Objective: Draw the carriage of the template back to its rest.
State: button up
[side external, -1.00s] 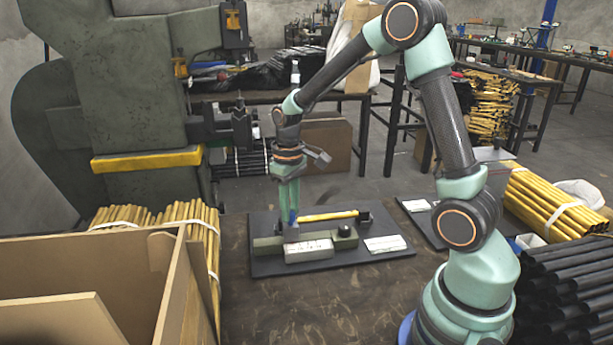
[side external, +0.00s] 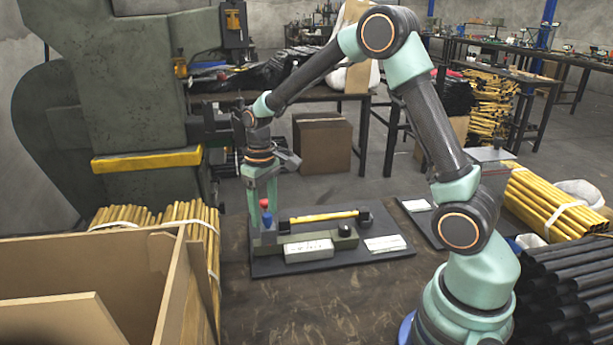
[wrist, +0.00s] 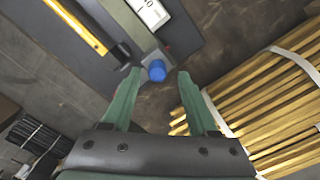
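The template stands on a dark base plate (side external: 385,243), with a green rail (side external: 340,242) and a white label block (side external: 308,250). Its grey carriage (wrist: 150,55), topped by a blue knob (wrist: 157,70), is at the rail's left end in the side view, where the blue knob (side external: 267,219) shows too. My gripper (wrist: 159,73) is open, its green fingers either side of the knob with gaps. In the side view my gripper (side external: 263,215) points down over the carriage. A red piece (side external: 264,204) shows above the knob; I cannot tell what it belongs to.
A yellow tube (side external: 325,216) lies along the template's far side. A wooden bin (side external: 175,290) and bundled yellow tubes (side external: 205,225) stand to the left. The green press (side external: 125,90) is behind. Black tubes (side external: 570,280) are stacked at the right. Bench room in front is clear.

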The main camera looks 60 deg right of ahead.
jog(key=shift+r, duration=0.1)
notch_tip(320, 180, up, 12)
dwell(0.5)
jog(key=s+a+r+t, duration=0.1)
jog(key=s+a+t, duration=0.1)
jog(key=s, duration=0.5)
jog(key=s+a+r+t, duration=0.1)
jog(key=s+a+t, duration=0.1)
jog(key=s, duration=0.6)
jog(key=shift+a+t, duration=0.2)
jog(key=shift+t, duration=0.6)
